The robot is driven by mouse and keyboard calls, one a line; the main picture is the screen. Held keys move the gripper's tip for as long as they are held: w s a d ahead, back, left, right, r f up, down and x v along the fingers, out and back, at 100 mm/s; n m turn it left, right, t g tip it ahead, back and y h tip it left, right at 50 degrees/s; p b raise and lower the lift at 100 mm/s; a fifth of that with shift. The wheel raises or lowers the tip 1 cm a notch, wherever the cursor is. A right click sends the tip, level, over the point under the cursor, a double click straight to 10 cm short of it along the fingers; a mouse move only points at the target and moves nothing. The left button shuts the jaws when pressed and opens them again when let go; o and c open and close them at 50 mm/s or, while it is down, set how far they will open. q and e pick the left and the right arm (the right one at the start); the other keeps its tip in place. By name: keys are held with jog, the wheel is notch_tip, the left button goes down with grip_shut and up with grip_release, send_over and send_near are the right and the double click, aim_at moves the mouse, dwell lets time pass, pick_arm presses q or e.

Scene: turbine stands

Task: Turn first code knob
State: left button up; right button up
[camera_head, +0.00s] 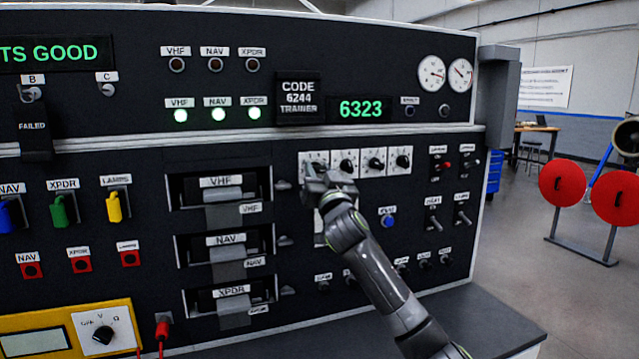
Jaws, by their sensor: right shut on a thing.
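A row of code knobs on a white plate sits right of centre on the black panel. The first code knob (317,164) is at the left end, mostly hidden by my right gripper (320,177). My right gripper is shut on it, its arm reaching up from the lower right. The second knob (347,166), third knob (376,164) and fourth knob (403,162) are uncovered. The green code display (361,109) above reads 6323. The code placard (298,98) beside it reads "CODE 6244 TRAINER". My left gripper is not in view.
VHF, NAV and XPDR modules with grey handles, including the VHF handle (223,193), stand left of my gripper. A blue button (388,221) and toggle switches lie to the right. A dark ledge (490,325) runs below the panel. Red discs (562,183) stand on the floor at right.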

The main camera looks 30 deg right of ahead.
jog(key=shift+f+m, duration=0.1)
jog(key=shift+m, duration=0.2)
jog(key=o, duration=1)
jog(key=shift+s, duration=0.25)
pick_arm(q)
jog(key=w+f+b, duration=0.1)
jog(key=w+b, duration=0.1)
jog(key=b, duration=0.1)
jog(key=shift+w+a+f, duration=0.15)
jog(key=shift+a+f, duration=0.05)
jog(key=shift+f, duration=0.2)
pick_arm(e)
jog(key=v, duration=1.7)
jog(key=shift+a, duration=0.15)
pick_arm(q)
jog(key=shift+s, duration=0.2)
